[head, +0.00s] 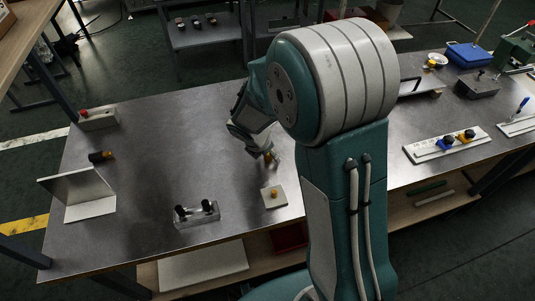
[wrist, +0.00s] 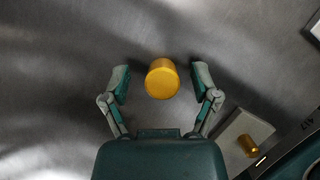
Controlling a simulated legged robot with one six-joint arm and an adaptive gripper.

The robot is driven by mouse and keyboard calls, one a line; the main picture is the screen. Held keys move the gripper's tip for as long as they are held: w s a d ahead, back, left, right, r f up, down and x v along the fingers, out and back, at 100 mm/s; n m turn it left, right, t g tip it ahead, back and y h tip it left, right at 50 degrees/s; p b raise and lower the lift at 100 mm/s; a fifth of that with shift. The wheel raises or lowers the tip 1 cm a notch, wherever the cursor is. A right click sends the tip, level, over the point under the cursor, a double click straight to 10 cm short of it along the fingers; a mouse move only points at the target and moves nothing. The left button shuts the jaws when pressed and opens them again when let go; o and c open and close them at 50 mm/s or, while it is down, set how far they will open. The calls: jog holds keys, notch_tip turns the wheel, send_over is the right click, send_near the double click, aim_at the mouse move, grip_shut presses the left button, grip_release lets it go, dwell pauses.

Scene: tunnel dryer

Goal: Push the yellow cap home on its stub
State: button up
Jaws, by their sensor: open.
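The yellow cap (wrist: 162,78) is a round yellow cylinder between my fingertips in the wrist view, seen almost end-on. My gripper (wrist: 160,82) is open, with a finger on each side and a visible gap to the cap. What is under the cap is hidden. In the head view my gripper (head: 268,157) is low over the table, and the cap is hard to make out there. A pale plate (head: 268,204) lies just nearer the front edge, with a short yellow-brass stub (head: 274,192) upright on it. The stub also shows at lower right in the wrist view (wrist: 247,145).
A metal block with black knobs (head: 197,214) stands left of the plate. An angled white bracket (head: 88,209), a dark cylinder (head: 100,156) and a red-button box (head: 98,117) are farther left. A white rail with blue and orange parts (head: 446,145) lies right. Left-middle table is clear.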

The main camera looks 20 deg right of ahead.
jog(key=shift+d, duration=0.15)
jog(key=shift+c, duration=0.3)
jog(key=c, duration=1)
jog(key=shift+o, duration=0.2)
jog(key=shift+r, duration=0.15)
